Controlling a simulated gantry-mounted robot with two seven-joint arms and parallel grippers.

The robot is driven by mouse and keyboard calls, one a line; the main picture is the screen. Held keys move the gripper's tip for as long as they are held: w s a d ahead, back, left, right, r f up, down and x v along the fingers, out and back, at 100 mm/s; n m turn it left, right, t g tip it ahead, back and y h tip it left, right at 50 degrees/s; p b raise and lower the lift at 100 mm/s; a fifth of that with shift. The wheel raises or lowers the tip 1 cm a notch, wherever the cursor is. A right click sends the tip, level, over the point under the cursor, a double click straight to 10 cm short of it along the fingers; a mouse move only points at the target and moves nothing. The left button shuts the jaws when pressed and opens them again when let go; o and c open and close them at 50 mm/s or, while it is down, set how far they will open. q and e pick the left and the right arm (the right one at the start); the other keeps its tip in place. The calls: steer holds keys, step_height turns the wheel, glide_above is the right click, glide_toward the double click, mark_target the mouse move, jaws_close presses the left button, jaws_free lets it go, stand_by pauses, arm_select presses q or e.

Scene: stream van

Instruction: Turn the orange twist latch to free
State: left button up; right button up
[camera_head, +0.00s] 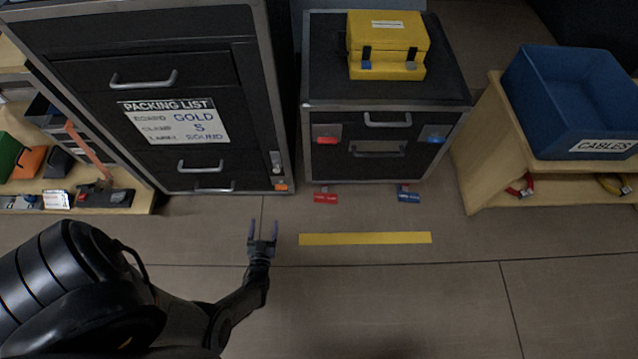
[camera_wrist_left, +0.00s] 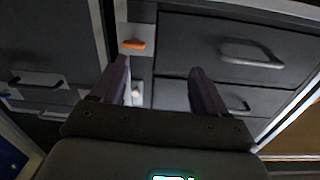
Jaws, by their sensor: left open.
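The orange twist latch (camera_head: 281,187) is small and sits low on the right front edge of the tall black cabinet (camera_head: 262,110). My left gripper (camera_head: 262,226) is open and empty, in front of the cabinet and apart from the latch. Its two purple-grey fingers show in the left wrist view (camera_wrist_left: 158,75). A small metal fitting (camera_head: 276,163) is above the latch in the head view. My right gripper is not in view.
A lower black drawer case (camera_head: 330,165) with a yellow box (camera_head: 385,42) on top stands to the right. A blue bin (camera_head: 555,115) rests on a wooden shelf farther right. A yellow strip (camera_head: 365,239) marks the floor. The floor in front is clear.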

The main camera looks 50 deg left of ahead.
arm_select(q)
steer(key=n, duration=0.1)
glide_toward(281, 186)
steer(key=b+x, duration=0.3)
steer(key=x, duration=0.5)
steer(key=shift+y, duration=0.3)
steer(key=shift+w+f, duration=0.1)
steer(key=c, duration=1.1)
steer(key=shift+o, duration=0.2)
steer(key=shift+n, duration=0.3)
